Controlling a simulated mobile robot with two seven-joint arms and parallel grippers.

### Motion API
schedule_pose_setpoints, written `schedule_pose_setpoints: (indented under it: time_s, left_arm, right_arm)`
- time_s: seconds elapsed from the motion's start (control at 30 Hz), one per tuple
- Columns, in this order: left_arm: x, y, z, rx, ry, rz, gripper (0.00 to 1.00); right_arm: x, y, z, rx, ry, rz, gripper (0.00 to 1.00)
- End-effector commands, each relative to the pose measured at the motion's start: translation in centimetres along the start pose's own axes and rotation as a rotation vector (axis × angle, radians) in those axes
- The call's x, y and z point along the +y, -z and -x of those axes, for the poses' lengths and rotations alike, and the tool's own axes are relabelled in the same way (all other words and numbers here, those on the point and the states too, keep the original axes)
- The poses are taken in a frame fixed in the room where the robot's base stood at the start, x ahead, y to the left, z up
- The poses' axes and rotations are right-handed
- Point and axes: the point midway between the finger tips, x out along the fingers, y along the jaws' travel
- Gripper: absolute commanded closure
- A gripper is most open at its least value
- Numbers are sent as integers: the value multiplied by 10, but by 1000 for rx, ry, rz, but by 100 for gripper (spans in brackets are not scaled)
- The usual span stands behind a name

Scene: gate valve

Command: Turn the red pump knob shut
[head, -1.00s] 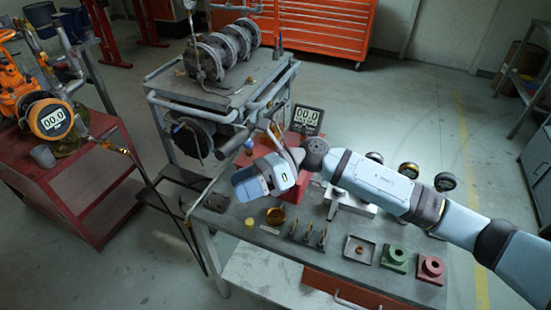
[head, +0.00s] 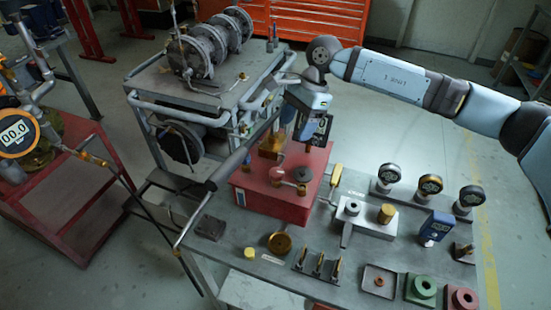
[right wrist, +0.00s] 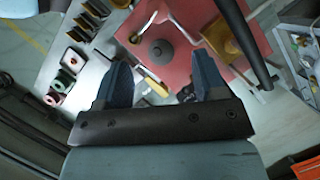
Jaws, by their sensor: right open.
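The red pump box (head: 245,196) stands on the workbench. A small round reddish knob (head: 277,174) sits on its top, with a greyish round cap (head: 303,174) to its right. A brass block (head: 270,147) is at the box's far side. My right gripper (head: 304,135) points down above the far right part of the box, apart from the knob. In the right wrist view its two fingers (right wrist: 163,80) are spread and empty, with a dark round cap (right wrist: 160,50) beyond them on the red surface. I cannot clearly pick out the red knob there. My left gripper is not in view.
A long dark lever (head: 232,163) slants past the box's left side and crosses the right wrist view. A yellow-handled tool (head: 336,175), a grey fixture (head: 362,218) and several gauges (head: 430,186) lie to the right.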

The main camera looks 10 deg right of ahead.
Motion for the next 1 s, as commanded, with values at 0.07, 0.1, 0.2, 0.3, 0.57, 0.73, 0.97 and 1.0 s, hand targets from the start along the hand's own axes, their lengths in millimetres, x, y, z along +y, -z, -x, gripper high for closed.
schedule_pose_setpoints:
  time_s: [0.07, 0.1, 0.2, 0.3, 0.57, 0.73, 0.97, 1.0]
  left_arm:
    - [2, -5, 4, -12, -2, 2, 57]
    - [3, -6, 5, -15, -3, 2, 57]
    - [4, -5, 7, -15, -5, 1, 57]
    - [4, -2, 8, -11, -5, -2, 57]
    - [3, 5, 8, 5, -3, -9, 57]
    - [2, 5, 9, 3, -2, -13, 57]
    - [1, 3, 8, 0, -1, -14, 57]
    - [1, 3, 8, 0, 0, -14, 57]
  right_arm:
    - [1, -1, -11, -2, -4, 0, 36]
    - [1, -1, -18, -2, -4, 0, 36]
    - [1, -2, -39, -3, -5, 0, 36]
    - [1, -2, -62, -3, -5, 0, 36]
    - [1, -2, -110, -4, -3, 0, 36]
    - [0, -2, -126, -3, -1, 0, 36]
    - [1, -1, -131, -3, -1, 0, 36]
    - [0, -1, -131, -3, -1, 0, 36]
